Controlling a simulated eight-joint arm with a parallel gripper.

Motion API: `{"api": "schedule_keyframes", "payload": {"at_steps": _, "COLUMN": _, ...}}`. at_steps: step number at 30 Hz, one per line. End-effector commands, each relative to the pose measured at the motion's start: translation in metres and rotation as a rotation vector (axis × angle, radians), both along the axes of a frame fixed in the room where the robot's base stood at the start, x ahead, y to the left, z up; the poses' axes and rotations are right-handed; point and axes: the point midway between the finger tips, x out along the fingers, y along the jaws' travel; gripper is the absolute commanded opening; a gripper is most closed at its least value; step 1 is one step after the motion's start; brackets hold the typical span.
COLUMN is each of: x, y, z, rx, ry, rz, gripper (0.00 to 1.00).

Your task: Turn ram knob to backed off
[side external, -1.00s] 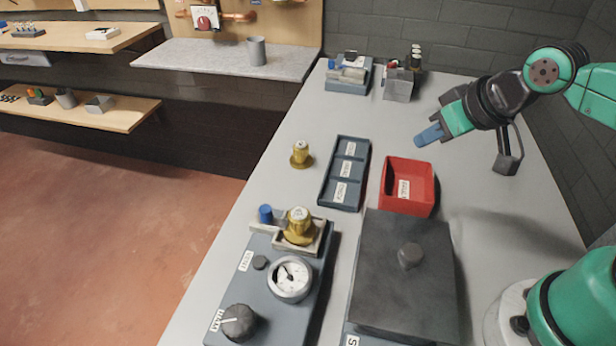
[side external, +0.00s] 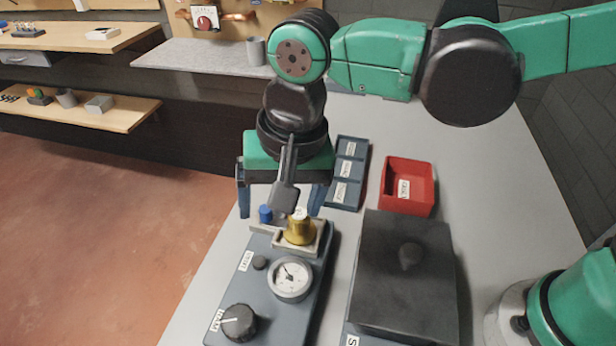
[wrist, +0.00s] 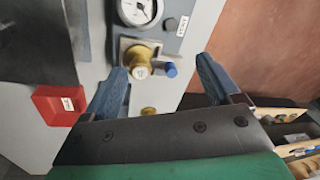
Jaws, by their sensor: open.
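The ram knob appears to be the large dark round knob (side external: 238,322) with a white pointer line, at the front of the blue-grey panel (side external: 308,308). Its label is too small to read surely. The pointer points roughly left toward the label. The knob is outside the wrist view. My gripper (side external: 281,208) is open and empty, pointing down above the panel's far end. Its fingers straddle the area of a brass fitting (side external: 300,228) in a pale holder and a blue cap (side external: 265,214), apart from the ram knob. The wrist view shows the brass fitting (wrist: 139,60) between the fingers.
A round gauge (side external: 290,279) and a small dark button (side external: 259,262) lie between the fitting and the knob. A dark box (side external: 400,290) stands right of the panel. A red bin (side external: 407,205) and a compartment tray (side external: 343,195) are behind. Open floor lies left.

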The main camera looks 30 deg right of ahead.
Motion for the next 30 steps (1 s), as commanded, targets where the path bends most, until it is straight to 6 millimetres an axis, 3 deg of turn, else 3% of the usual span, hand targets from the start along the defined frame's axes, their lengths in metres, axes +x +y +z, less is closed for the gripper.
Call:
{"api": "schedule_keyframes", "payload": {"at_steps": 1, "x": -0.009, "y": 0.025, "z": -0.007, "rx": -0.016, "ry": 0.038, "rz": -0.017, "gripper": 0.83}}
{"api": "schedule_keyframes", "payload": {"at_steps": 3, "x": -0.022, "y": 0.049, "z": -0.015, "rx": -0.042, "ry": 0.080, "rz": -0.061, "gripper": 0.83}}
{"api": "schedule_keyframes", "payload": {"at_steps": 9, "x": -0.048, "y": 0.084, "z": -0.031, "rx": -0.095, "ry": 0.134, "rz": -0.138, "gripper": 0.83}}
{"api": "schedule_keyframes", "payload": {"at_steps": 22, "x": -0.050, "y": 0.087, "z": -0.079, "rx": -0.101, "ry": 0.138, "rz": -0.152, "gripper": 0.83}}
{"api": "schedule_keyframes", "payload": {"at_steps": 30, "x": -0.050, "y": 0.086, "z": -0.088, "rx": -0.100, "ry": 0.138, "rz": -0.152, "gripper": 0.83}}
